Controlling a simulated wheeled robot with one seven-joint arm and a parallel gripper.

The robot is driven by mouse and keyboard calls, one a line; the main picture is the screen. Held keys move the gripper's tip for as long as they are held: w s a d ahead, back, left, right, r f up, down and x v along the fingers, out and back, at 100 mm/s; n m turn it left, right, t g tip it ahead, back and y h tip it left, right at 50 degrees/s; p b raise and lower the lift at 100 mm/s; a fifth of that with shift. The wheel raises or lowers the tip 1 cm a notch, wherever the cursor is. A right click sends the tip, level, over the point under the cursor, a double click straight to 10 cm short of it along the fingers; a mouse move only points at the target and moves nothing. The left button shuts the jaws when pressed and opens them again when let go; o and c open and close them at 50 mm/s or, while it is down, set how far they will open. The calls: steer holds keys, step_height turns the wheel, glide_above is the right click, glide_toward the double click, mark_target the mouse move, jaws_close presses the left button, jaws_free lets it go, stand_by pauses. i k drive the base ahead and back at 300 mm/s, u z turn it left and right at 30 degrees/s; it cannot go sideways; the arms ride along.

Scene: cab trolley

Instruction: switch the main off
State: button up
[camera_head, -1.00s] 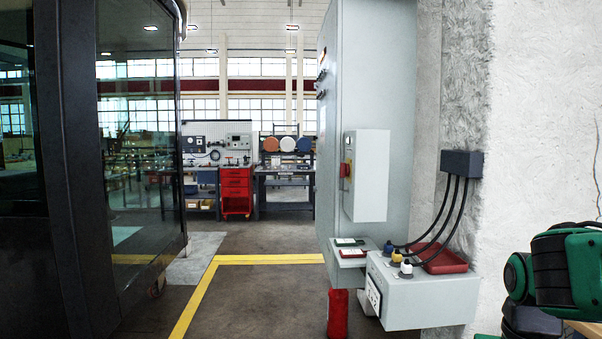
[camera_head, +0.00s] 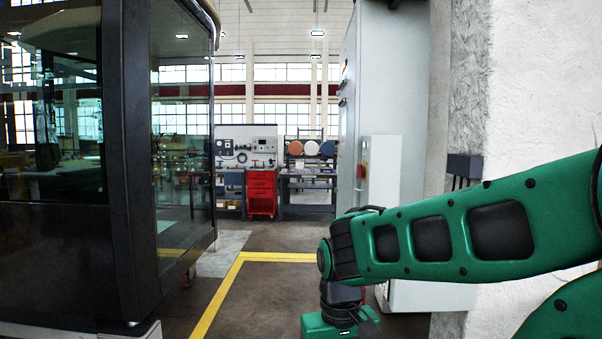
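A red switch handle (camera_head: 361,170) sits on the left-facing side of a small pale grey box (camera_head: 384,160). The box is mounted on a tall grey cabinet (camera_head: 397,80). The handle is seen nearly edge-on and small, so its position cannot be told. My green arm (camera_head: 450,235) reaches across the lower right, in front of the box's lower part. Its far end bends down near the bottom edge, below and left of the box in the picture. My gripper's fingers do not show.
A dark-framed glass cab (camera_head: 128,150) stands on the left. A yellow floor line (camera_head: 230,290) runs between cab and cabinet, with bare floor around it. A red tool chest (camera_head: 262,192) and workbenches stand far back. My arm hides most of the low grey unit below the box.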

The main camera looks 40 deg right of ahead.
mark_target(361, 169)
steer(key=u, duration=0.3)
steer(key=k, duration=1.9)
steer(key=z, duration=0.8)
steer(key=i, duration=1.65)
